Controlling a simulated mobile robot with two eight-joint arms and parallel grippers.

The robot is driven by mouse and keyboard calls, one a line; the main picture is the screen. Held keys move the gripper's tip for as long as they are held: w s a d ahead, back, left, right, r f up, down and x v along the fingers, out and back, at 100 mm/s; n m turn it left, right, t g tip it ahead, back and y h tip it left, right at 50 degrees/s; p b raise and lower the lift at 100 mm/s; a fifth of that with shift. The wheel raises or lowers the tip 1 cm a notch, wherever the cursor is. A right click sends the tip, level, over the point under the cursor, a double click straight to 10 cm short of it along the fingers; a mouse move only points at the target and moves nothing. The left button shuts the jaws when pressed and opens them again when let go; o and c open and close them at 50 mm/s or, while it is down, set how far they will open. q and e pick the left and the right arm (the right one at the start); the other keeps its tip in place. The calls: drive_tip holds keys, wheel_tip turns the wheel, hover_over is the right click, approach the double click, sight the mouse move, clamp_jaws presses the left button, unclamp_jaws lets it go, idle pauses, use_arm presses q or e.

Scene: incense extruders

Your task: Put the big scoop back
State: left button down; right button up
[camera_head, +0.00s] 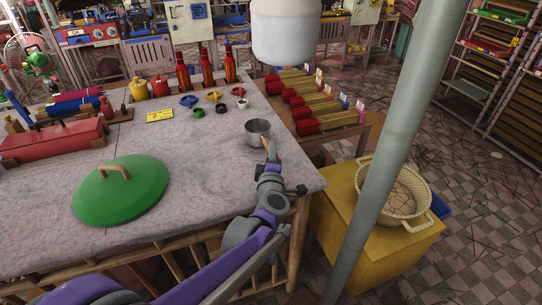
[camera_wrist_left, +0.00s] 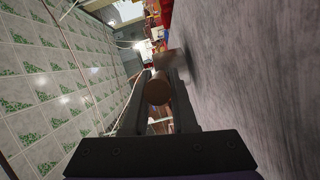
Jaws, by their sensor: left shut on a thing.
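The big scoop (camera_head: 257,131) is a grey metal cup with a brown wooden handle. It is over the right part of the stone-topped table (camera_head: 215,165), near the right edge. I cannot tell if its cup touches the tabletop. My left gripper (camera_head: 269,163) is shut on the handle, on the near side of the cup. In the left wrist view the round end of the handle (camera_wrist_left: 157,91) sits between the two dark fingers (camera_wrist_left: 160,105), and part of the cup shows beyond it. My right gripper is not in view.
A green lid (camera_head: 120,192) lies at the table's left front. A red toolbox (camera_head: 52,142), several bottles (camera_head: 206,70) and small coloured rings (camera_head: 221,108) are farther back. A grey pole (camera_head: 395,150) and yellow cabinet (camera_head: 360,225) stand at right.

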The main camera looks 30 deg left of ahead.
use_arm(q)
drive_tip(key=shift+f, duration=0.45)
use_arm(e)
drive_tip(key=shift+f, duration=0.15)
use_arm(q)
drive_tip(key=shift+f, duration=0.2)
drive_tip(key=c, duration=0.7)
unclamp_jaws()
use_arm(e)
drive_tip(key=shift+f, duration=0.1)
use_arm(q)
drive_tip(key=shift+r, duration=0.2)
